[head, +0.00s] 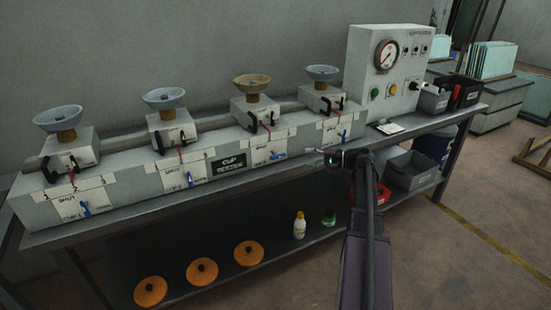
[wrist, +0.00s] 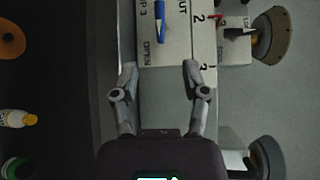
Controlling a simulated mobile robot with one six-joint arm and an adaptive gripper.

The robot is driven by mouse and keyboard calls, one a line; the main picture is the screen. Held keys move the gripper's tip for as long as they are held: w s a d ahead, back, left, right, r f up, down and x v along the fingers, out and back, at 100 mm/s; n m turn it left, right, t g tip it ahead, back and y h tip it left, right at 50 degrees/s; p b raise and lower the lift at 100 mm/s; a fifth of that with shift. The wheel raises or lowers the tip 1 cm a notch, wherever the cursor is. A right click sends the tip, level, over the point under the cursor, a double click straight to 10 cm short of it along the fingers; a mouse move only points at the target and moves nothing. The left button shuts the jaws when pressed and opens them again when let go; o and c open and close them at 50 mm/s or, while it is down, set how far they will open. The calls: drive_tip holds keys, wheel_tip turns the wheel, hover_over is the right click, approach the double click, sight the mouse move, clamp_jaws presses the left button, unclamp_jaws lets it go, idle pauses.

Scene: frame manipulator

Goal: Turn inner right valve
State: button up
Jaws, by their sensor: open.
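The inner right valve is a small blue lever (head: 278,156) on the front of the long grey box, under the third cup from the left. It lies nearly horizontal in the head view. My gripper (head: 322,154) is to the right of the lever, in front of the box. In the wrist view my gripper (wrist: 163,78) has its two fingers spread apart, with nothing between them. The lever is ahead of the fingertips and apart from them.
Other blue levers sit at the outer left (head: 85,210), inner left (head: 190,178) and outer right (head: 344,136) stations. A gauge panel (head: 388,62) stands at the right. Orange discs, a white bottle (head: 299,226) and a green-topped item (head: 328,217) are on the lower shelf.

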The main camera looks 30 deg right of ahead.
sight(280, 156)
drive_tip(key=b+x, duration=0.1)
drive_tip(key=x, duration=1.1)
drive_tip(key=shift+w+b, duration=0.1)
drive_tip(key=shift+b, duration=0.2)
clamp_jaws()
drive_tip(key=shift+a, duration=0.4)
drive_tip(key=shift+d, duration=0.2)
